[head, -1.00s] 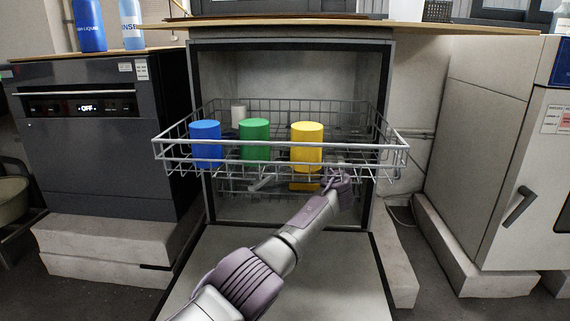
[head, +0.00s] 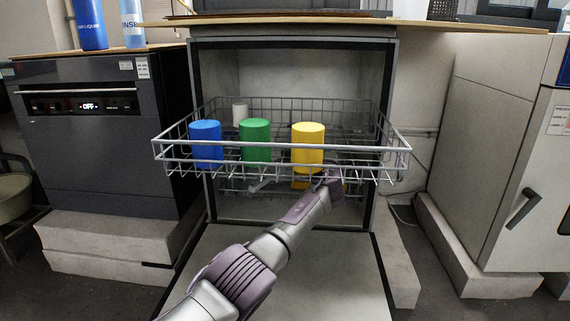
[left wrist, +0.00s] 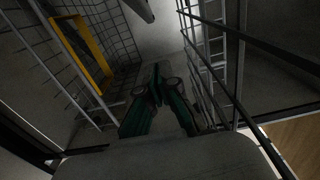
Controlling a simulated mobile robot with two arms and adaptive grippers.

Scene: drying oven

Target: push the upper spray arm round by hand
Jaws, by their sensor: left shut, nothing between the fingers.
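The upper spray arm shows in part as a grey bar (head: 262,185) beneath the pulled-out upper rack (head: 180,151) in the head view. A grey bar at the top of the left wrist view (left wrist: 140,9) looks like the same arm. My left gripper (head: 332,177) is under the rack's front right part, below the yellow cup, partly hidden by rack wires. In the left wrist view its fingers (left wrist: 156,75) are shut with nothing between them, apart from the grey bar. My right gripper is not in view.
Blue (head: 205,141), green (head: 255,140) and yellow (head: 307,146) cups and a pale cup (head: 240,114) stand in the rack. A yellow frame (left wrist: 88,50) is in the lower rack. The open door (head: 310,270) lies flat below my arm.

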